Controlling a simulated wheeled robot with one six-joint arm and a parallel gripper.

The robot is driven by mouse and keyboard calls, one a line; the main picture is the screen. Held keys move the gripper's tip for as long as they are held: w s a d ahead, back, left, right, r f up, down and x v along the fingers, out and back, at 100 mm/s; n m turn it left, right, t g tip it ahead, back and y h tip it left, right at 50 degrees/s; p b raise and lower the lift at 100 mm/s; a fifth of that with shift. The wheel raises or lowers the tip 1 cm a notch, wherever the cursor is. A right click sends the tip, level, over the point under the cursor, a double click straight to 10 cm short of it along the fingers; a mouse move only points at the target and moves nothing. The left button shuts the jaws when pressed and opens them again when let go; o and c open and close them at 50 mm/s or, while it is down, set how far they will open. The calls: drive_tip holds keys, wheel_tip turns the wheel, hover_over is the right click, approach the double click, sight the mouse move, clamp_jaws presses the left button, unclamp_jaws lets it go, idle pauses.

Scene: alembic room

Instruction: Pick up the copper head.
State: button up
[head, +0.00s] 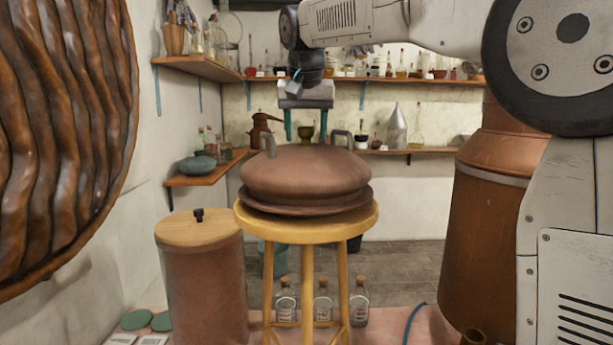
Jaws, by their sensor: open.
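A copper drum with a wooden lid (200,229) stands left of the stool. A large copper vessel (478,220) is at the right, partly behind my arm. Shelves (420,151) with bottles line the back wall. Glass bottles (323,303) stand behind the stool's legs.

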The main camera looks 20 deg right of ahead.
clamp_jaws()
drive_tip(key=shift+r, duration=0.15)
idle(1.1)
